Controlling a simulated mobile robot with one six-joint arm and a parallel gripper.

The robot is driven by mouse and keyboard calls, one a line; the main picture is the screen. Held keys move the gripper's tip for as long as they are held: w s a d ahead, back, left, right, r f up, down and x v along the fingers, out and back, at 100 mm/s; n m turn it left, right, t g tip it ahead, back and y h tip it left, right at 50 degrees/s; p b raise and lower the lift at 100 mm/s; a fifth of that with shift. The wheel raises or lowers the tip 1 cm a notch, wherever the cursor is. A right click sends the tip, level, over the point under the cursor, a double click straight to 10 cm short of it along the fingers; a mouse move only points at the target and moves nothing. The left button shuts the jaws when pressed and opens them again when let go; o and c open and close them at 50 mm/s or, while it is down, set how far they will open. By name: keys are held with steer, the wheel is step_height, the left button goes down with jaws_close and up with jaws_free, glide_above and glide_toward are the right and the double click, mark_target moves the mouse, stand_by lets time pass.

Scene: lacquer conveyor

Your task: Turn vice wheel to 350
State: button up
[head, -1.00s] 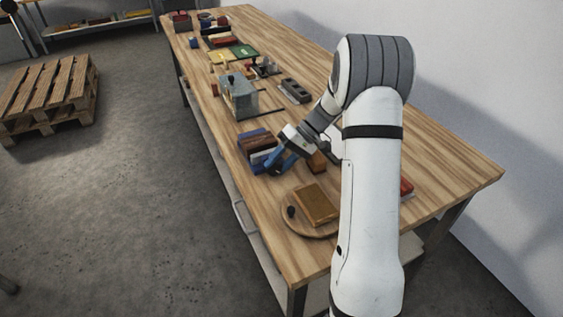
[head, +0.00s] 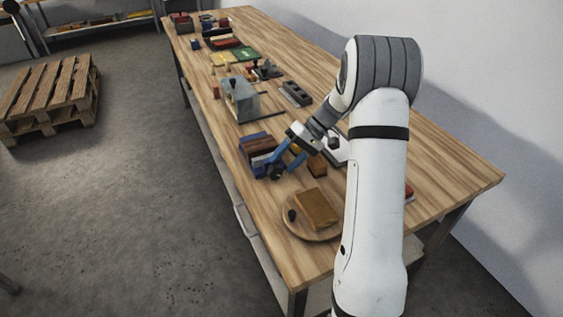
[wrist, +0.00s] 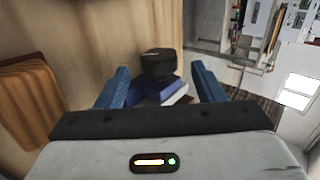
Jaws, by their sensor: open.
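The vice (head: 258,146), a blue and brown block-like body, stands at the table's near left edge in the head view. A dark round knob (head: 277,172), seemingly its wheel, shows at its front end. In the wrist view the black round wheel (wrist: 157,64) stands ahead, with a blue and white part (wrist: 172,95) below it. My gripper (head: 284,162) is open, its two blue fingers beside the vice. In the wrist view my gripper (wrist: 163,75) has one finger on each side of the wheel, which appears beyond the tips. Contact cannot be told.
A round wooden board (head: 290,228) with a brown block (head: 317,207) and a dark knob lies in front. A small brown block (head: 317,166) sits right of the gripper. A grey box (head: 239,102) stands farther back.

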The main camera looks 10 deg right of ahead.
steer(key=p+v, duration=0.1)
steer(key=v, duration=0.3)
steer(key=shift+r, duration=0.2)
steer(key=shift+w+d+r+p, duration=0.1)
steer(key=shift+d+r+p, duration=0.25)
steer(key=shift+d, duration=0.2)
steer(key=shift+a, duration=0.1)
